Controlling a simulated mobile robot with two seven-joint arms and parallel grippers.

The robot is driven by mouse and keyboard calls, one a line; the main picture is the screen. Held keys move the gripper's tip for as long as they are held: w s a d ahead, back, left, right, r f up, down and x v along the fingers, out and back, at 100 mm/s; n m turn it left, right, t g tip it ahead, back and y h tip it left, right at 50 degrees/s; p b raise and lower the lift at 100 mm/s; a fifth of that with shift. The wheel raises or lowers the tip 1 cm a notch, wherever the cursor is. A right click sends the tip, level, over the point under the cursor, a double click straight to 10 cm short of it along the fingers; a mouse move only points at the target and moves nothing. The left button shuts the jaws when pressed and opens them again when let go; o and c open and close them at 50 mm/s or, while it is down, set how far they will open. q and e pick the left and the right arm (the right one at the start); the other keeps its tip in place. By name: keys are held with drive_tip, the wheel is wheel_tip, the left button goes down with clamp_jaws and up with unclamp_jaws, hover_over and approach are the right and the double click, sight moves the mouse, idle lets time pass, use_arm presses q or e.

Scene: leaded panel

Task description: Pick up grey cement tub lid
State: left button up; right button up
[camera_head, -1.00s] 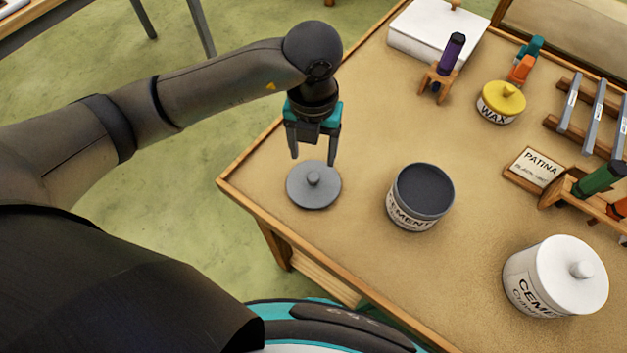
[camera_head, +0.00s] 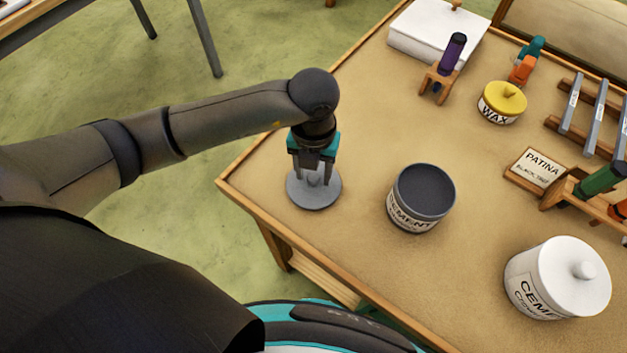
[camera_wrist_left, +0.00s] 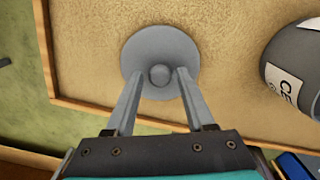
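The grey cement tub lid (camera_head: 314,199) is a round disc with a small knob, lying flat on the table near its left corner. It also shows in the left wrist view (camera_wrist_left: 160,50). My left gripper (camera_head: 313,179) is lowered over the lid, pointing down. In the left wrist view my left gripper's fingers (camera_wrist_left: 157,76) are apart, one on each side of the knob, with a gap to it. The open grey cement tub (camera_head: 421,198), filled dark, stands to the right of the lid. My right gripper is not in view.
A white lidded cement tub (camera_head: 557,278) stands at the right. A yellow-lidded wax tin (camera_head: 501,102), a patina card (camera_head: 538,168), a white box (camera_head: 436,32) and a purple-handled tool (camera_head: 452,54) are farther back. The table (camera_head: 350,130) is clear behind the lid.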

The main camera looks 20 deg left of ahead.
use_arm(q)
clamp_jaws()
idle(0.5)
